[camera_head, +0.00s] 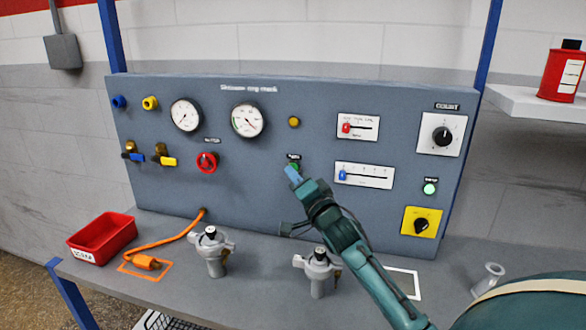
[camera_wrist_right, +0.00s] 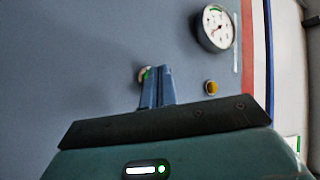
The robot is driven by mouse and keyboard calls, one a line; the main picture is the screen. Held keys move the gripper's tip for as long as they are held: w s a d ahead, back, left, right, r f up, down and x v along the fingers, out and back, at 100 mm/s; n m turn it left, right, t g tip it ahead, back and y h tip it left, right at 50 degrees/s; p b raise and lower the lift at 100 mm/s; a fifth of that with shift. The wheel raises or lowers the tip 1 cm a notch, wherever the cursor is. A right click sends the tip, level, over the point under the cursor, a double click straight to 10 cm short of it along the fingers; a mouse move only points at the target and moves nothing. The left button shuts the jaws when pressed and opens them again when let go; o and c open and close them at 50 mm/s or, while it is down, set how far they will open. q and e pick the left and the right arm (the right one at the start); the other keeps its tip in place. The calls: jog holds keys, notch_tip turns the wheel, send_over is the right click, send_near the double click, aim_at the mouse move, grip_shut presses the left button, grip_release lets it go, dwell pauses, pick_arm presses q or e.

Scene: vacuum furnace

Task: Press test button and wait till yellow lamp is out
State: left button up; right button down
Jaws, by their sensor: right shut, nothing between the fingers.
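The grey panel (camera_head: 250,185) carries a small yellow lamp (camera_head: 294,121) right of the gauges; it looks dull amber. The lamp also shows in the right wrist view (camera_wrist_right: 211,87). Below it is a green button (camera_head: 295,164) under a small label I cannot read clearly. My right gripper (camera_head: 291,173) is shut and empty, its blue fingertips at this button and partly covering it. In the right wrist view the fingers (camera_wrist_right: 157,72) overlap the button (camera_wrist_right: 145,74); I cannot tell whether they touch it. Another round green button or lamp (camera_head: 430,187) looks bright at the panel's right. My left gripper is out of view.
Two gauges (camera_head: 186,115) (camera_head: 248,119), a red knob (camera_head: 206,162) and sliders (camera_head: 363,175) surround the button. Grey valve-like fittings (camera_head: 214,254) (camera_head: 318,275) stand on the bench below. A red tray (camera_head: 102,238) and orange cable (camera_head: 178,237) lie left.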

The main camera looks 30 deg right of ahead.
jog(key=shift+w+d, duration=0.25)
dwell(0.7)
jog(key=shift+s, duration=0.1)
jog(key=shift+s+a+p, duration=0.45)
jog(key=shift+a+p, duration=0.1)
jog(key=shift+a, duration=0.05)
jog(key=s+a+p, duration=0.2)
jog(key=s+a, duration=0.1)
jog(key=shift+s+a, duration=0.15)
jog(key=shift+a, duration=0.25)
dwell(0.3)
dwell(0.8)
